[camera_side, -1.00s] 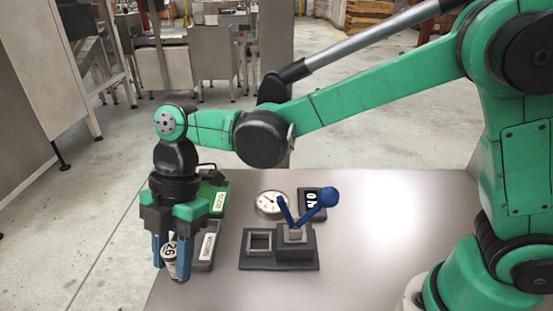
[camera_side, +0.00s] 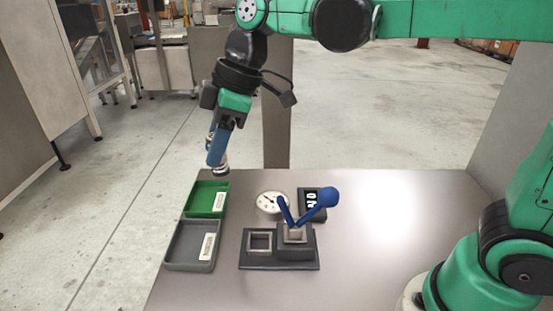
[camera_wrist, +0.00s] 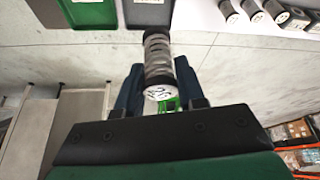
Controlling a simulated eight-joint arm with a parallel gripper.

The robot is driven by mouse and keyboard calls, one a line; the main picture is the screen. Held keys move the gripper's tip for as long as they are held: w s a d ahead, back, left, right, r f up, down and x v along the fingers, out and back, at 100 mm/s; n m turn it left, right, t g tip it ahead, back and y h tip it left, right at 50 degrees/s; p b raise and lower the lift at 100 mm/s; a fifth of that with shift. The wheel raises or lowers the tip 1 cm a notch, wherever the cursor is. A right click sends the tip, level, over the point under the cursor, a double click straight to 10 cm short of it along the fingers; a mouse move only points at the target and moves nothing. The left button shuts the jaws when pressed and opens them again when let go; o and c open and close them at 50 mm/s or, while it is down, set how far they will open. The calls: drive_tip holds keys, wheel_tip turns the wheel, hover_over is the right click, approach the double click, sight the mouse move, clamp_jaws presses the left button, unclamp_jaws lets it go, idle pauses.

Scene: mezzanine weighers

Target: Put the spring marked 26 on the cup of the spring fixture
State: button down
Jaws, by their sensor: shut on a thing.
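My gripper (camera_side: 216,158) is shut on the spring marked 26 (camera_side: 221,169), high above the table's back left, past the trays. In the wrist view the spring (camera_wrist: 157,48) is a grey coil with dark ends and a white label, between the blue fingers. It is tilted in the side view, and the fingers partly hide it there. The spring fixture (camera_side: 279,264) stands on the table, right of and below my gripper. It has a dark base, a square-framed recess at left and a raised block at right under a blue lever with a ball knob. I cannot tell which part is the cup.
A green tray (camera_side: 224,199) and a grey tray (camera_side: 171,249), each with a white label, stand at the table's left edge. A round dial (camera_side: 270,202) and a digital display (camera_side: 311,204) are behind the fixture. Several other springs (camera_wrist: 271,11) show in the wrist view.

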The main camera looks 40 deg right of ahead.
drive_tip(key=d+f+m+t+h, duration=0.2)
drive_tip(key=d+m+h, duration=0.2)
drive_tip(key=d+m, duration=0.8)
wheel_tip(320, 180, up, 4)
drive_tip(key=r+m+g+h, duration=0.1)
drive_tip(key=m+g+h, duration=0.4)
drive_tip(key=m, duration=1.8)
hover_over(269, 241)
drive_tip(key=w+a, duration=0.1)
drive_tip(key=g, duration=0.1)
drive_tip(key=shift+y, duration=0.4)
wheel_tip(269, 241, down, 20)
drive_tip(key=shift+w+r, duration=0.1)
drive_tip(key=c, duration=0.5)
unclamp_jaws()
drive_tip(key=shift+c, duration=0.2)
